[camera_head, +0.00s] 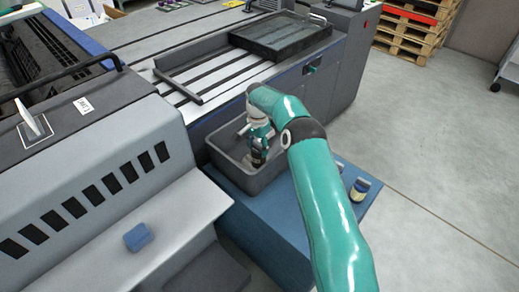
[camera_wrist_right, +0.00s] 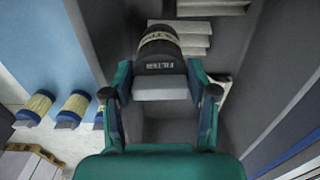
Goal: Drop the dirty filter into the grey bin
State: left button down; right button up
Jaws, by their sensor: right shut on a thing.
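The dirty filter (camera_wrist_right: 160,52), a dark cylinder lettered FILTER with a pale block at its near end, sits between the fingers of my right gripper (camera_wrist_right: 160,80) in the right wrist view. In the head view the right gripper (camera_head: 259,136) points down over the opening of the grey bin (camera_head: 228,168), and the dark filter (camera_head: 259,158) shows at its tip. Its exact height against the rim is hard to tell. Pale folded scraps (camera_wrist_right: 194,28) lie in the bin. My left gripper is not in view.
The bin stands on a blue cabinet (camera_head: 262,222) beside the grey press (camera_head: 110,150). Yellow-and-blue filters (camera_head: 359,189) stand on the cabinet's right part. A blue block (camera_head: 138,237) lies on the press ledge.

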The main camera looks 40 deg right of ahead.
aim_at(258, 148)
notch_tip(258, 148, down, 2)
jog(key=shift+f+b, duration=0.45)
jog(key=shift+f, duration=0.1)
jog(key=o, duration=1.2)
jog(key=shift+o, duration=0.2)
jog(key=shift+r, duration=0.2)
